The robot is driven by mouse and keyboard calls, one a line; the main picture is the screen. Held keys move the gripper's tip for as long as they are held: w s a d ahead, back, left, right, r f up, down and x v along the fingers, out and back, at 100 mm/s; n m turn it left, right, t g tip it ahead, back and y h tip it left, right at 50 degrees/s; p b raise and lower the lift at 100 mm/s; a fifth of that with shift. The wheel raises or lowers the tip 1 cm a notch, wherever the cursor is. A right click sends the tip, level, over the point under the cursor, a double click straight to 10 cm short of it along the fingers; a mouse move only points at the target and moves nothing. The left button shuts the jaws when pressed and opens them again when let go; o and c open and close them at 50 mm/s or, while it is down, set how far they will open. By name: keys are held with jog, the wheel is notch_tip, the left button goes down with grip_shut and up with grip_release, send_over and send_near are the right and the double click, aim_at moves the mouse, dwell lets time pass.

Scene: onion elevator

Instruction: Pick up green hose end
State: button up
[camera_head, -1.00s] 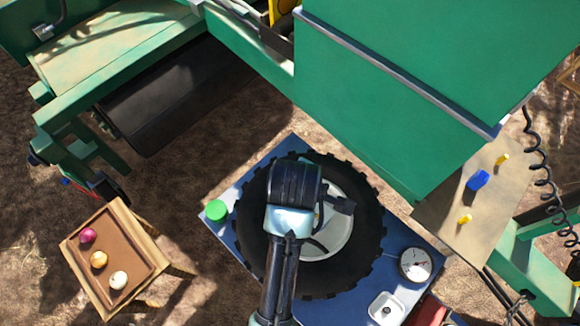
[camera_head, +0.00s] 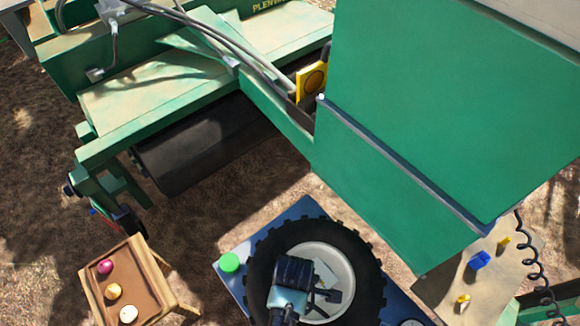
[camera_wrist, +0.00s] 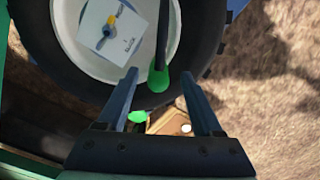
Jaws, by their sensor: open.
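In the wrist view a dark hose ends in a rounded green tip (camera_wrist: 158,81), seen against the lower edge of a white wheel hub (camera_wrist: 82,52). My gripper (camera_wrist: 159,72) is open, and the green end appears between its two fingers without visible contact. How far it lies beyond the fingertips is hard to tell. In the head view my gripper (camera_head: 330,296) is over the black tyre (camera_head: 262,262) lying on a blue table. I cannot make out the green hose end there.
A green round object (camera_head: 229,262) sits on the blue table (camera_head: 299,210) beside the tyre. A wooden tray stand (camera_head: 92,297) holding three onions stands at left. The large green machine (camera_head: 420,110) rises behind. A tan board (camera_head: 438,291) with small yellow and blue parts is at right.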

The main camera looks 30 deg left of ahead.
jog(key=shift+a+f, duration=0.2)
jog(key=shift+f, duration=1.15)
jog(key=shift+a+f, duration=0.15)
jog(key=shift+f, duration=1.2)
grip_shut()
